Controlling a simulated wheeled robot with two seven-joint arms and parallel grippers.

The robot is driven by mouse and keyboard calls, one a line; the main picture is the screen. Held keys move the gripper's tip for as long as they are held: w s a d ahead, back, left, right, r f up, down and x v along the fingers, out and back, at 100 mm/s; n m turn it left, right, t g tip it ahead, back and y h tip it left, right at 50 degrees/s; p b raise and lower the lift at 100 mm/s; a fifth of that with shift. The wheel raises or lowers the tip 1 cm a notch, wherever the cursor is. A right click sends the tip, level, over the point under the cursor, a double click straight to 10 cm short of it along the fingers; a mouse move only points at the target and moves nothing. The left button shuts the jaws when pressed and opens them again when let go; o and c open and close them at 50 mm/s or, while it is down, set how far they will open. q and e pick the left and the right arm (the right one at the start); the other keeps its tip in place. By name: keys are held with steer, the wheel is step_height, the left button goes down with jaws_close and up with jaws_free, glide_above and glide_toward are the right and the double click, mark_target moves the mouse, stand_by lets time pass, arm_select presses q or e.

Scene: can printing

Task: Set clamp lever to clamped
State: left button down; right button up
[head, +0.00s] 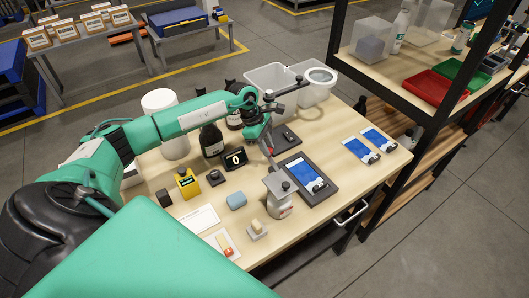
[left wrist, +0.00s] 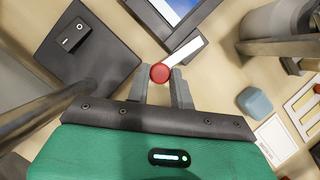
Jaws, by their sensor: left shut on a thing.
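My left gripper (head: 268,146) reaches over the middle of the table in the head view. In the left wrist view its two fingers (left wrist: 161,84) are shut on the red round knob (left wrist: 160,72) of the clamp lever. The lever's pale flat bar (left wrist: 184,51) runs from the knob up and right, towards a dark-framed plate with a blue and white print. That dark plate (head: 323,199) lies right of the gripper in the head view. The lever's far end and pivot are hard to make out. My right gripper is not in view.
A grey stand-like device (head: 279,205) stands close to the gripper. Clear bins (head: 269,77) stand behind. The table's right side has free room.

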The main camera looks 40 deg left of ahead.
arm_select(q)
steer(key=m+b, duration=0.1)
steer(key=w+m+b, duration=0.1)
steer(key=b, duration=0.1)
steer(key=d+m+g+b, duration=0.1)
steer(key=b, duration=0.1)
steer(key=shift+w+f, duration=0.2)
steer(key=shift+w, duration=0.15)
steer(key=shift+w+d+r+m+g+b, duration=0.25)
steer(key=shift+d+m+g+b, duration=0.15)
steer(key=shift+m+b, duration=0.5)
steer(key=c, duration=1.2)
jaws_free()
